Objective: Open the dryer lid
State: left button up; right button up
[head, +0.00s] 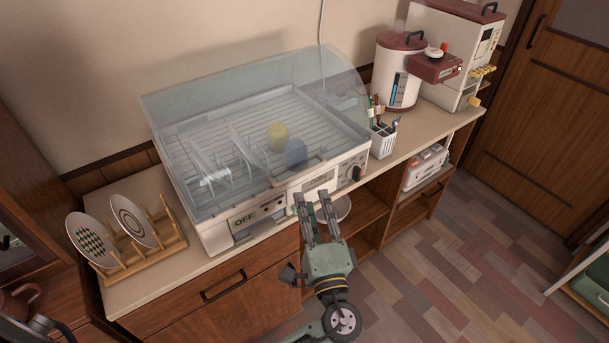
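The dish dryer (212,238) stands on the counter, a wide white box with an "OFF" label on its front panel. A slim lid handle (299,174) runs along the lid's front edge. Whether the fingertips touch the panel is hard to tell.
Yellow (279,134) and blue (296,153) rounded items show through the lid. A wooden rack (122,262) with two plates stands left of the dryer. A utensil holder (383,141), a red-lidded canister (400,75) and a white appliance (452,50) stand right. Floor in front is clear.

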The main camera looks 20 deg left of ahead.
aim_at(303, 175)
pick_arm(q)
jog(key=w, duration=0.1)
jog(key=w+a+r+p, duration=0.1)
jog(key=w+a, duration=0.1)
jog(key=shift+a+r, duration=0.1)
jog(key=shift+r, duration=0.2)
jog(key=p+x, duration=0.1)
jog(key=x, duration=0.2)
jog(key=shift+w+f, duration=0.15)
jog(key=shift+w+a, duration=0.15)
jog(key=shift+w, duration=0.05)
pick_arm(e)
notch_tip(303, 175, up, 3)
jog(key=shift+w+a+f, duration=0.1)
jog(key=shift+f, duration=0.05)
pick_arm(q)
jog(key=shift+c, duration=0.6)
jog(key=shift+f, duration=0.1)
grip_shut()
